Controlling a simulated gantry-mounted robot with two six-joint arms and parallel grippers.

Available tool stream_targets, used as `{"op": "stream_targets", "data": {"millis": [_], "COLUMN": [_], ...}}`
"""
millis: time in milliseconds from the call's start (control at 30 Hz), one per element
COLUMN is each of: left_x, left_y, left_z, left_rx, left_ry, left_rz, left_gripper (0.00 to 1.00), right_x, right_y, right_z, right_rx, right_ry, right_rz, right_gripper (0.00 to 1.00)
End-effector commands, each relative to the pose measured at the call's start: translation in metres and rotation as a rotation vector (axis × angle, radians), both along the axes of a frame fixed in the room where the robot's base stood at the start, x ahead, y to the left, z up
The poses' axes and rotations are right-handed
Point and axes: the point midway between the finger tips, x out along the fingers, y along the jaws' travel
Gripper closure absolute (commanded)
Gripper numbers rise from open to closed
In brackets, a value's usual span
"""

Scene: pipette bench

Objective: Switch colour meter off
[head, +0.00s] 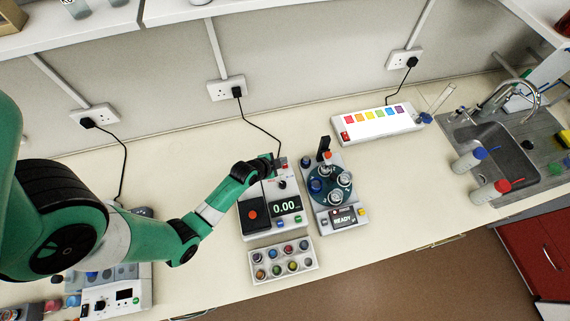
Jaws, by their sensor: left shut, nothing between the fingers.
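The colour meter (256,227), which I take to be the white box with a lit "0.00" display (286,206), stands in the middle of the bench. It has a dark square with a red round part on its left front and a dark knob behind the display. My left gripper (274,163) is shut and empty over the meter's back edge. Small red parts (284,160) show beside its fingertips; I cannot tell whether they touch. The gripper hides part of the meter's back. My right gripper is not in view.
A carousel device (327,216) reading "READY" stands close on the right. A vial rack (284,273) sits in front. A white panel with coloured squares (376,123) lies at the back right, near the sink (490,139). A cable runs from the meter to a wall socket (226,89).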

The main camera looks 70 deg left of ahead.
Motion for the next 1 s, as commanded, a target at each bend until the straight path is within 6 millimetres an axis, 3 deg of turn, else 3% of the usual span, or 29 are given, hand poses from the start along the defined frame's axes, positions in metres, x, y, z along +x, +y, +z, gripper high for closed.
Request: {"op": "stream_targets", "data": {"millis": [1000], "left_x": [0.000], "left_y": [0.000], "left_z": [-0.012], "left_rx": [0.000], "left_ry": [0.000], "left_rz": [0.000], "left_gripper": [1.00], "right_x": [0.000], "right_y": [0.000], "right_z": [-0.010], "right_rx": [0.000], "right_ry": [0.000], "right_rz": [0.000], "right_gripper": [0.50]}}
